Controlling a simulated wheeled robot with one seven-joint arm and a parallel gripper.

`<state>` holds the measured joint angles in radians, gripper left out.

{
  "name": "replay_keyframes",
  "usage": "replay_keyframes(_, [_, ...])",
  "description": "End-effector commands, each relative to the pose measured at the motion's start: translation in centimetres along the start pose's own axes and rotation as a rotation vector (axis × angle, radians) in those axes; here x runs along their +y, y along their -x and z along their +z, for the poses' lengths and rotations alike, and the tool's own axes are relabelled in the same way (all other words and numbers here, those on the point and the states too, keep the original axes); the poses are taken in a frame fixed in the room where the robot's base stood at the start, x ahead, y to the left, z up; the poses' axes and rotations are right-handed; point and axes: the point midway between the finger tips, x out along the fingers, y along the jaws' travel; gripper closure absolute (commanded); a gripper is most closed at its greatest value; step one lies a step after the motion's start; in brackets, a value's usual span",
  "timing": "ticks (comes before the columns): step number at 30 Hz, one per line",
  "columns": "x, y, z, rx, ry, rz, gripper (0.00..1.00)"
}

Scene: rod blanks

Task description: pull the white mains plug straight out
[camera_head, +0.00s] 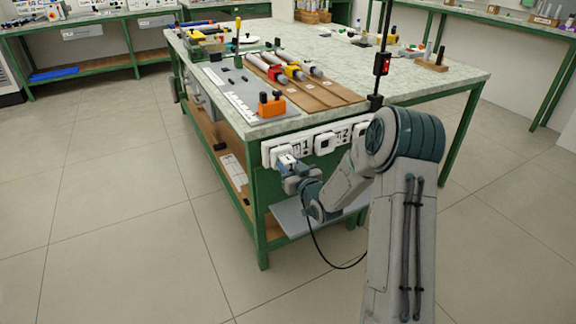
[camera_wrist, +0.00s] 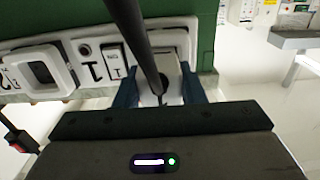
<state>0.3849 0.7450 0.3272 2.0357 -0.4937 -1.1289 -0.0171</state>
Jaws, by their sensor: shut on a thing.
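The white mains plug (camera_wrist: 172,70) sits at an end socket of the white socket panel (camera_wrist: 82,66), facing my wrist camera. In the head view the plug (camera_head: 286,159) shows as a small pale block at the left end of the panel (camera_head: 268,152). My gripper (camera_wrist: 160,92) is shut on the plug, with a blue finger on each side of it. In the head view my gripper (camera_head: 289,170) reaches the panel from the front. A black cable (camera_wrist: 139,40) crosses in front of the plug and hides part of it. I cannot tell how deep the plug sits.
The panel is on the end of a green-framed workbench (camera_head: 425,82). A rocker switch (camera_wrist: 114,61) and an empty socket (camera_wrist: 40,71) are beside the plug. A lower shelf (camera_head: 290,218) is below. Rods on a wooden board (camera_head: 325,93) lie above. The floor in front is clear.

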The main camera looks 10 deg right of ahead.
Motion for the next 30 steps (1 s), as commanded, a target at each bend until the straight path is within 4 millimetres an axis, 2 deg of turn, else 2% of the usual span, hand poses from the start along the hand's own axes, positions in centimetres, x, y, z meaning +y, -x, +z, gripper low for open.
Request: replay_keyframes(30, [0.0,2.6,0.0,0.0,0.0,0.0,0.91])
